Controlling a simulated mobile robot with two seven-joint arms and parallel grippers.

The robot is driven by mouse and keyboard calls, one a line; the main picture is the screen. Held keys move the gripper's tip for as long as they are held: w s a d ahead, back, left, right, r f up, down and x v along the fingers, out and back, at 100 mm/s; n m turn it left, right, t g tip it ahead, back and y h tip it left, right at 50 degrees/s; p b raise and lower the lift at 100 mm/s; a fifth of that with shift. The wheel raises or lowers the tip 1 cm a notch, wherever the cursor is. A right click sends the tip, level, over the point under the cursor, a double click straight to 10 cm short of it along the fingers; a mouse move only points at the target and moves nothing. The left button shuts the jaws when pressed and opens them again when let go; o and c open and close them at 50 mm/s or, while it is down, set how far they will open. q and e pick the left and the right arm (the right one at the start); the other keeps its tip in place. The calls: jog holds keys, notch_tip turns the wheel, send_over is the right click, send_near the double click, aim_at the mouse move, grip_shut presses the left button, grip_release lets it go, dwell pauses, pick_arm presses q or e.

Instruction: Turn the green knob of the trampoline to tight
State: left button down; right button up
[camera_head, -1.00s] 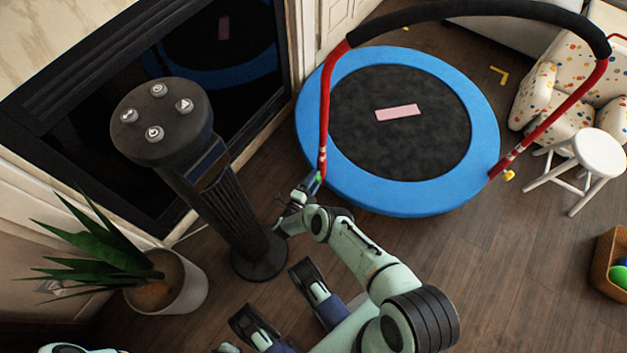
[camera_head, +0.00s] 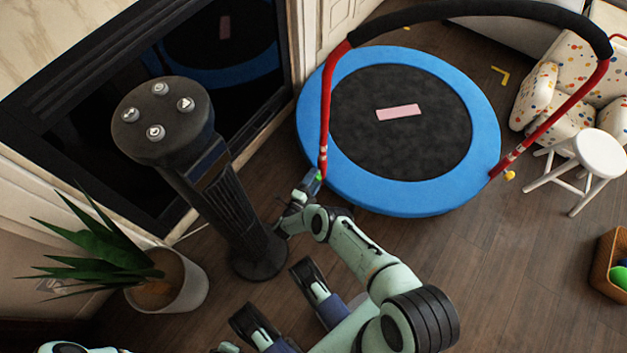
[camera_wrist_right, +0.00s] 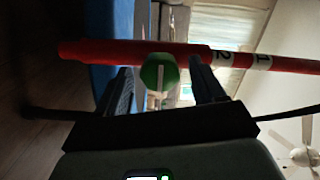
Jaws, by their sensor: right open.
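The trampoline (camera_head: 484,130) has a blue rim, a dark mat and a red handle frame (camera_head: 325,110) with a black padded bar. Its green knob (camera_head: 319,176) is low on the left red post, mostly hidden by my right gripper (camera_head: 312,184). In the right wrist view the green knob (camera_wrist_right: 151,72) has a white line running up and down and stands in front of the red tube (camera_wrist_right: 105,52). My right gripper (camera_wrist_right: 163,88) is open, with one finger on each side of the knob; contact cannot be told. My left gripper is not in view.
A dark pedestal (camera_head: 225,205) with several buttons stands left of my right arm. A potted plant (camera_head: 185,285) is at lower left. A white stool (camera_head: 598,152), a spotted armchair (camera_head: 575,85) and a basket (camera_head: 603,265) are at right. A yellow knob (camera_head: 509,175) is on the right post.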

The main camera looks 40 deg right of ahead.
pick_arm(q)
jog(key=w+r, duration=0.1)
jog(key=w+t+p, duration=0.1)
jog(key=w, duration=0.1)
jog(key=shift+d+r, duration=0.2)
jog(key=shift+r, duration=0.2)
pick_arm(e)
jog(key=v, duration=0.7)
jog(key=shift+a, duration=0.3)
jog(key=shift+s, duration=0.1)
